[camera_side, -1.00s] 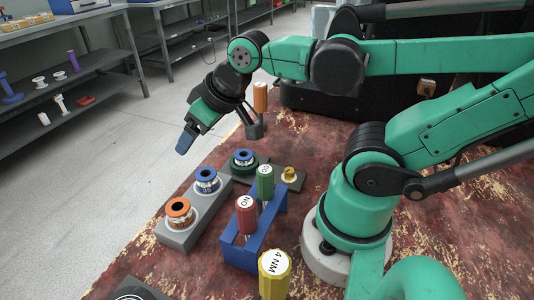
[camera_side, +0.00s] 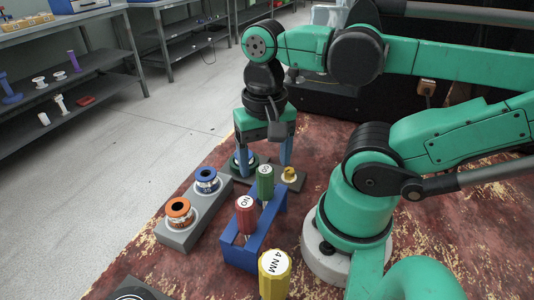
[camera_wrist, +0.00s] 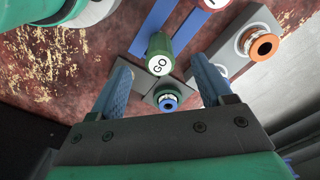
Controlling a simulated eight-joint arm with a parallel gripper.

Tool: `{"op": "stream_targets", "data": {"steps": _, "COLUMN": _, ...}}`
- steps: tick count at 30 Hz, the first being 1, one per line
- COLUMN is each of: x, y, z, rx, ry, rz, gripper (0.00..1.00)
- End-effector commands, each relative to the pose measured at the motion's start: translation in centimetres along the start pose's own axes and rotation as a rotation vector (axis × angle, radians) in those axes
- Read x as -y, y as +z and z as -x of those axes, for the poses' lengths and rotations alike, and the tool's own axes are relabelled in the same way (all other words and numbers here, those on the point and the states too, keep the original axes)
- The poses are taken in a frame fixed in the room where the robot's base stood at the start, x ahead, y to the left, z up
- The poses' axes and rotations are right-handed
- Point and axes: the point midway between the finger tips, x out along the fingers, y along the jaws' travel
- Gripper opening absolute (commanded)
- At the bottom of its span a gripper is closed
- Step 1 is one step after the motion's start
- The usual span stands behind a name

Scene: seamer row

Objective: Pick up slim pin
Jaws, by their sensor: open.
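I cannot tell for sure which piece is the slim pin. My gripper (camera_side: 264,170) points down with its two blue fingers apart, and nothing shows held between them. A green-handled tool marked GO (camera_side: 265,181) stands upright in a blue rack (camera_side: 238,254); it also shows in the wrist view (camera_wrist: 159,58) between the fingertips in the picture, with no contact to be seen. A blue-topped spool (camera_wrist: 167,101) sits on a dark plate close to the fingers. A small brass piece (camera_side: 289,173) stands on a dark plate near the right finger.
A red-handled tool (camera_side: 245,215) stands in the same rack. A yellow 4 NM handle (camera_side: 274,272) stands at the front. A grey block (camera_side: 179,239) carries an orange spool (camera_side: 180,212) and a blue spool (camera_side: 207,180). The worn red table's left edge lies beyond this block.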

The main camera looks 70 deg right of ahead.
Motion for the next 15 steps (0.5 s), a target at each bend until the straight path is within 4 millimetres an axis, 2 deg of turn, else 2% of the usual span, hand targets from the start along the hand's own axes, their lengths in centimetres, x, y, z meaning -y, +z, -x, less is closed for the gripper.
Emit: {"op": "stream_targets", "data": {"steps": 15, "x": 0.1, "y": -0.1, "z": -4.8, "rx": -0.001, "ry": -0.001, "rz": 0.001, "gripper": 0.72}}
